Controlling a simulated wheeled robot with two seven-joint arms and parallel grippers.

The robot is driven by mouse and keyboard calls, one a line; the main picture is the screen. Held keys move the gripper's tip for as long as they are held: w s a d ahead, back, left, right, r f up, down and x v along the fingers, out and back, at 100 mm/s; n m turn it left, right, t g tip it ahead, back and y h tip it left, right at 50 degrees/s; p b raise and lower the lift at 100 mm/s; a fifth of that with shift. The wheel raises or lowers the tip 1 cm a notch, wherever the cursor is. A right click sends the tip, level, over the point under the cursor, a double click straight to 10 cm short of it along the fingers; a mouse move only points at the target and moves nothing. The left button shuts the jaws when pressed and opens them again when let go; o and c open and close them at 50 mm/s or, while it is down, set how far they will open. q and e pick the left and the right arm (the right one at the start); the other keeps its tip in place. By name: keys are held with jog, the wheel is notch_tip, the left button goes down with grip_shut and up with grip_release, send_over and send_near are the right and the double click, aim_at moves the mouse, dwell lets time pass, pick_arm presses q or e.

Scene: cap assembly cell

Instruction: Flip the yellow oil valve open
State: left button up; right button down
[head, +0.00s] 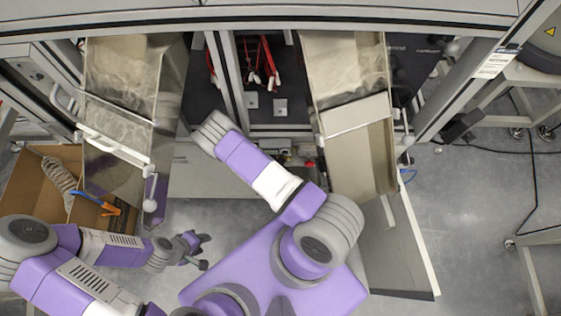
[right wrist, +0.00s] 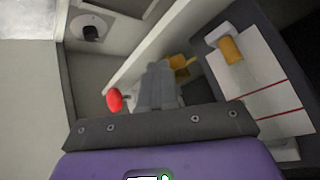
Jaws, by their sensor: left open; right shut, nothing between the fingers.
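In the right wrist view, a yellow part (right wrist: 181,64) shows just beyond and right of my right gripper's fingertips. A second yellow, rounded part (right wrist: 230,50) sits at the top of a white panel farther right. I cannot tell for certain which is the oil valve, nor its flip position. My right gripper (right wrist: 158,70) is shut and empty, its tips close to the nearer yellow part; whether they touch is unclear. In the head view, my right arm hides that gripper. My left gripper (head: 197,250) is open and empty above the floor at lower left, away from the machine.
A red knob (right wrist: 114,100) is left of my right gripper, beside a pale wall edge. The white panel (right wrist: 262,85) has red lines. In the head view, metal chutes (head: 120,105) (head: 362,160) flank the centre, and a cardboard box (head: 28,187) stands at left.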

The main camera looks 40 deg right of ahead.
jog(key=shift+s+d, duration=0.1)
jog(key=shift+s, duration=0.05)
jog(key=s+a+r+p, duration=0.2)
jog(key=a+r+p, duration=0.1)
jog(key=a, duration=0.8)
jog(key=shift+s+a+r+p, duration=0.15)
jog(key=shift+s+a+p, duration=0.2)
jog(key=shift+p, duration=0.15)
